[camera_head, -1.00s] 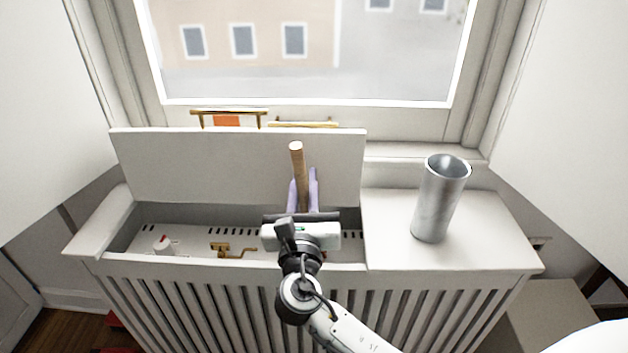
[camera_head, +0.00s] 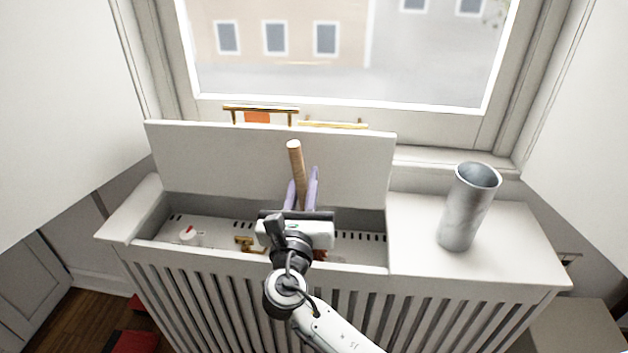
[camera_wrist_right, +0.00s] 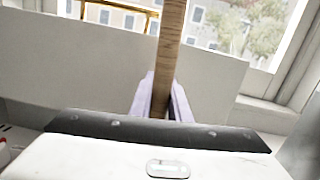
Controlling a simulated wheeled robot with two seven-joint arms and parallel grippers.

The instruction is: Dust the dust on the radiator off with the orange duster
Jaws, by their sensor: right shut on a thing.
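My right gripper (camera_head: 302,188), with lilac fingers, is shut on the wooden handle of the duster (camera_head: 296,160). The handle stands nearly upright, and it also shows between the fingers in the right wrist view (camera_wrist_right: 168,55). The duster's head is mostly hidden behind the gripper; a small reddish-orange patch (camera_head: 320,255) shows just below it, possibly part of the head. The white radiator cover (camera_head: 225,262) stands under the window with its lid (camera_head: 220,160) raised. The gripper is over the open compartment. I cannot make out any dust. My left gripper is not in view.
A grey metal cylinder (camera_head: 468,210) stands on the cover's closed right top. Inside the compartment are a white valve knob (camera_head: 188,235) and a brass fitting (camera_head: 245,243). Brass-coloured frames, one with an orange part (camera_head: 257,117), show behind the lid. Walls close in both sides.

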